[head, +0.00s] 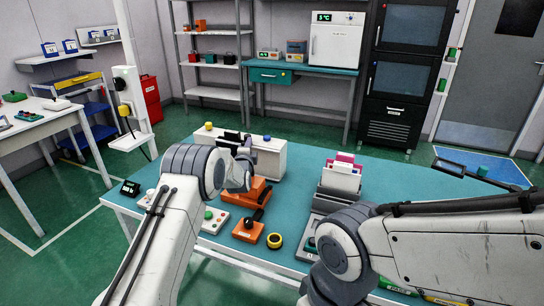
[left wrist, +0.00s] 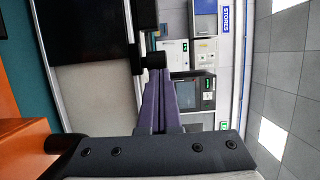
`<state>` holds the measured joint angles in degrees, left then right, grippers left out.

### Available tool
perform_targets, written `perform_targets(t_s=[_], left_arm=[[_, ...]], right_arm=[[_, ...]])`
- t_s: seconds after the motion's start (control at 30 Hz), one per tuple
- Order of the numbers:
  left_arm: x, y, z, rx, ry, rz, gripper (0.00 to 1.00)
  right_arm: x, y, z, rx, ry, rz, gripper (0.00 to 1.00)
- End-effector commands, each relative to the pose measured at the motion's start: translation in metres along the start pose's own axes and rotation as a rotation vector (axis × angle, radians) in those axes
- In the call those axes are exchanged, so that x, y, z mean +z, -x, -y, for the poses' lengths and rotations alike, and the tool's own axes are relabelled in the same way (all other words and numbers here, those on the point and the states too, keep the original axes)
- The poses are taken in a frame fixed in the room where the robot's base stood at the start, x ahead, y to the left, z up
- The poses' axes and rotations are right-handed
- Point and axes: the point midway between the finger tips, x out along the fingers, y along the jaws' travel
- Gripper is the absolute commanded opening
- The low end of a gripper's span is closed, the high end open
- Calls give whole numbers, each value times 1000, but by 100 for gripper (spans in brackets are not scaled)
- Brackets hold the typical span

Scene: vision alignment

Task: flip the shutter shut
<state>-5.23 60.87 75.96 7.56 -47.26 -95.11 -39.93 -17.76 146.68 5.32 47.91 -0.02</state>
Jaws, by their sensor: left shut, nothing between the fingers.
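A white box-shaped unit (head: 271,158) stands at the back of the teal table, partly hidden by my left arm. Dark upright parts (head: 232,137) show at its top. In the left wrist view a black panel (left wrist: 82,28) and a pale face (left wrist: 95,95) lie left of my fingers; I cannot tell for sure which part is the shutter. A black knob (left wrist: 153,61) shows close to the fingertips; I cannot tell whether they touch. My right gripper is not in view.
An orange device (head: 257,191), an orange box with a black lever (head: 248,230), a yellow ring (head: 275,241) and a grey holder with cards (head: 340,180) stand on the table (head: 300,150). Bare table lies right of the holder, partly under my right arm.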

Motion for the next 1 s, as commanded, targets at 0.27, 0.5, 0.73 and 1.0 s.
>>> perform_targets(t_s=[0.27, 0.5, 0.73, 1.0], left_arm=[[-32, 30, -3, 7, -2, -10, 0], [-24, 75, -4, 8, -3, -3, 0], [-24, 107, -3, 7, -2, -3, 0], [-26, 118, -3, 6, -2, -4, 0]], right_arm=[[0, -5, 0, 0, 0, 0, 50], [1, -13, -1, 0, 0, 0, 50], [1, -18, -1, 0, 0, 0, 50], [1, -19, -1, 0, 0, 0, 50]])
